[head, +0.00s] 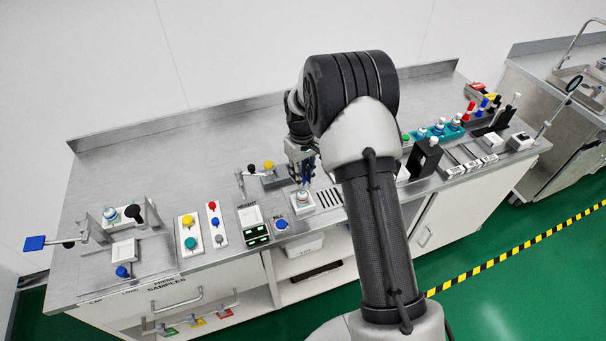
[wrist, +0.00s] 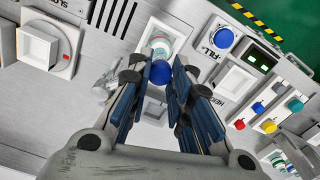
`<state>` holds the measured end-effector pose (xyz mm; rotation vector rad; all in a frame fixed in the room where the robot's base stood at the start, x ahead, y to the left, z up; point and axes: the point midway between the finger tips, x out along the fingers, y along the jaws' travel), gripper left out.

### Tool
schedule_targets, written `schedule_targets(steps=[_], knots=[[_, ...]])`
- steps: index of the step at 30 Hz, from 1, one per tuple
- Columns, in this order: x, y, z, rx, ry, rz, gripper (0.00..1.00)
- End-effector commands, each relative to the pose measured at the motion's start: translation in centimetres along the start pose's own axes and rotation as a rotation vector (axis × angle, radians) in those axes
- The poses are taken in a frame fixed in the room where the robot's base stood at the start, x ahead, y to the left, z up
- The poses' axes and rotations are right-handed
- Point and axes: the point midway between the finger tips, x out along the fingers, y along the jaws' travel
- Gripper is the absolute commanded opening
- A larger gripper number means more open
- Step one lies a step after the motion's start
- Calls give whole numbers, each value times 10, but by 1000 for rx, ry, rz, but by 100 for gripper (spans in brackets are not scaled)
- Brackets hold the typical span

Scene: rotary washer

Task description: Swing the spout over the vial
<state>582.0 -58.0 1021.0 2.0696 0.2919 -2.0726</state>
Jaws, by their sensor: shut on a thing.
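My gripper (wrist: 160,78) has its blue-padded fingers on either side of a round blue knob (wrist: 160,73) and is shut on it. In the head view my gripper (head: 307,176) is partly behind my arm, over the counter. The vial (wrist: 160,47), pale with a teal band, stands just beyond the knob in the wrist view; it also shows in the head view (head: 303,197) on a pale square base. A shiny metal piece (wrist: 104,90), possibly part of the spout, lies left of the fingers. The spout's tip and its link to the knob are not clear.
The blue FILL button (wrist: 223,38) and the HEIGHT panel (head: 250,217) are beside the vial. Coloured button panels (head: 188,235) stand farther left. A slotted block (head: 328,198) is right of the vial.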

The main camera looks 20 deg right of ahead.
Motion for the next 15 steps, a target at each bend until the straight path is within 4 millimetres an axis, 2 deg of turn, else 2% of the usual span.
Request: schedule_targets(steps=[5, 6, 15], knots=[[-1, -1, -2, 2, 5, 0, 0], [-1, -1, -2, 2, 5, 0, 21], [-1, 0, -1, 0, 3, 0, 41]])
